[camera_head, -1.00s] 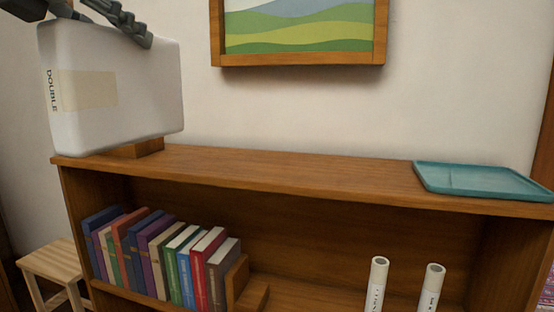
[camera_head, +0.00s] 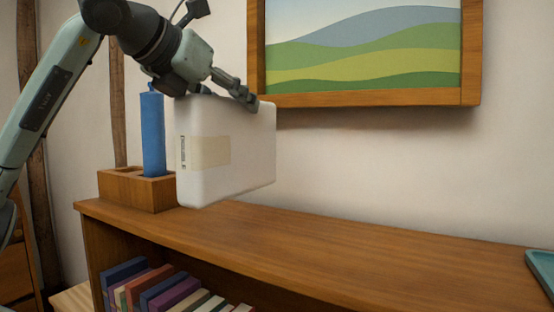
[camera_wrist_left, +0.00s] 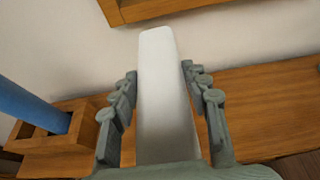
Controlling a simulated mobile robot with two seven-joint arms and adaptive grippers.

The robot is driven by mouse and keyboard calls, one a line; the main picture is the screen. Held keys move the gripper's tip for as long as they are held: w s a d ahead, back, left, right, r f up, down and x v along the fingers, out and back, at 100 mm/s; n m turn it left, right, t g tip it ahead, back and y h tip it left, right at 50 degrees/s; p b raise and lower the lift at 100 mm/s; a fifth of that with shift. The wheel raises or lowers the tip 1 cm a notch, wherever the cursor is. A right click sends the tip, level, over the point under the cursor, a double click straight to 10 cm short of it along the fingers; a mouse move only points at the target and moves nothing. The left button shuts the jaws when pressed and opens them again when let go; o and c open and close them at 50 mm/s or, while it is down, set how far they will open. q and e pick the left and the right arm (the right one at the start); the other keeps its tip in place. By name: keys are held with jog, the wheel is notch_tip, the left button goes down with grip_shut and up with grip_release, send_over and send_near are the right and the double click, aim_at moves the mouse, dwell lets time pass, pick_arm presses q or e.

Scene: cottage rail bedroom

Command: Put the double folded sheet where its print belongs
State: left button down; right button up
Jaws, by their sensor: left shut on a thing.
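The folded sheet (camera_head: 250,160) is a thick white block with a pale label and small dark print on its near edge, too small to read now. It hangs upright by its top edge from my left gripper (camera_head: 236,95), just right of a wooden holder (camera_head: 125,192) on the shelf top. I cannot tell whether its lower edge touches the shelf. In the left wrist view the sheet (camera_wrist_left: 165,90) stands between the two fingers of my left gripper (camera_wrist_left: 160,72). My right gripper is not in view.
A tall blue object (camera_head: 152,135) stands in the wooden holder, which also has an empty-looking slot. The shelf top (camera_head: 370,260) is clear up to a teal tray (camera_head: 541,270) at the right. Books (camera_head: 160,285) stand below. A framed landscape picture (camera_head: 365,50) hangs behind.

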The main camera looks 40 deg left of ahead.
aim_at(267, 148)
pick_arm(q)
jog(key=w+f, duration=0.1)
jog(key=w, duration=0.1)
jog(key=w+f+p, duration=0.1)
jog(key=w, duration=0.1)
jog(key=w+d+f, duration=0.1)
jog(key=w, duration=0.1)
jog(key=shift+w+f+p, duration=0.35)
jog(key=shift+w+f, duration=0.05)
notch_tip(267, 148, down, 4)
jog(key=shift+w+f+b, duration=0.1)
jog(key=shift+b, duration=0.7)
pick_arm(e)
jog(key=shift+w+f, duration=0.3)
pick_arm(q)
jog(key=shift+f, duration=0.1)
jog(key=c, duration=0.8)
grip_release()
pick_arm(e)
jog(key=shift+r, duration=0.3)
